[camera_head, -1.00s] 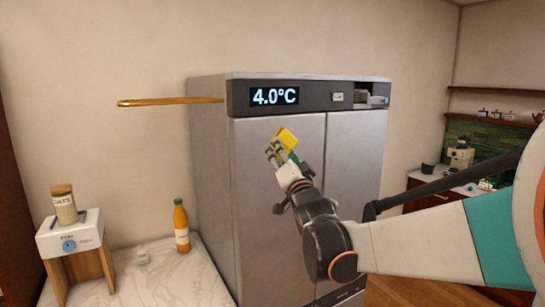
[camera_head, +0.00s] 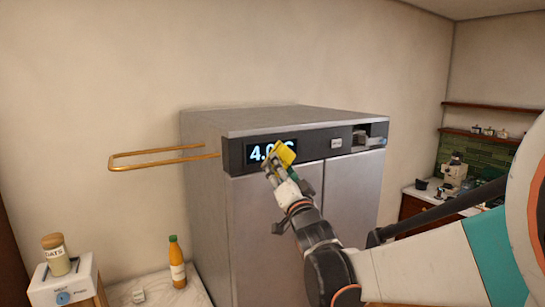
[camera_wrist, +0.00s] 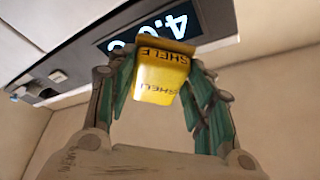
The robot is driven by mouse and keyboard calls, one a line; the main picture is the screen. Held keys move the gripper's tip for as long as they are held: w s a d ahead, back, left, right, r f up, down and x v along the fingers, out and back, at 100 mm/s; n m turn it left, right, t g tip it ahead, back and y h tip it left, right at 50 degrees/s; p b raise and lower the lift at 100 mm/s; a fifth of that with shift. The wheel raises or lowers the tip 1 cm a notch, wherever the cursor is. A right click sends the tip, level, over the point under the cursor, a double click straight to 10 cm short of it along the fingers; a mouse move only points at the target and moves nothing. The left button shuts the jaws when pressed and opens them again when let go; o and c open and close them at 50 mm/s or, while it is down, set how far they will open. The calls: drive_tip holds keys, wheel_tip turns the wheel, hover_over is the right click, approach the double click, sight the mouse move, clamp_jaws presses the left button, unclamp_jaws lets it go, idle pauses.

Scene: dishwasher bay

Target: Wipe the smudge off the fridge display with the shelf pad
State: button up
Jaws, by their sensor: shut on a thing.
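The fridge display (camera_head: 258,153) is a dark panel with glowing digits on the fridge's upper front band. My gripper (camera_head: 277,166) is in front of its lower right part. It is shut on the yellow shelf pad (camera_head: 285,152), which covers some of the digits. In the wrist view the pad (camera_wrist: 160,80) reads "SHELF" and sits between the green-lined fingers, close below the display (camera_wrist: 150,28). I cannot tell whether the pad touches the glass. No smudge can be made out; the covered part of the display is hidden.
A brass rail (camera_head: 150,158) juts left from the fridge. A small label (camera_head: 336,143) and a recess with items (camera_head: 368,138) are right of the display. An orange bottle (camera_head: 177,262) and an oats jar (camera_head: 56,255) stand lower left.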

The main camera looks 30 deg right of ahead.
drive_tip(key=shift+w+a+b, duration=0.15)
drive_tip(key=shift+w+b, duration=0.25)
drive_tip(key=shift+w, duration=2.5)
drive_tip(key=shift+w+b, duration=0.3)
drive_tip(key=shift+w, duration=0.7)
drive_tip(key=d+b, duration=0.1)
drive_tip(key=d, duration=0.3)
drive_tip(key=shift+w, duration=0.1)
drive_tip(key=shift+a+r, duration=0.15)
drive_tip(key=shift+a, duration=1.85)
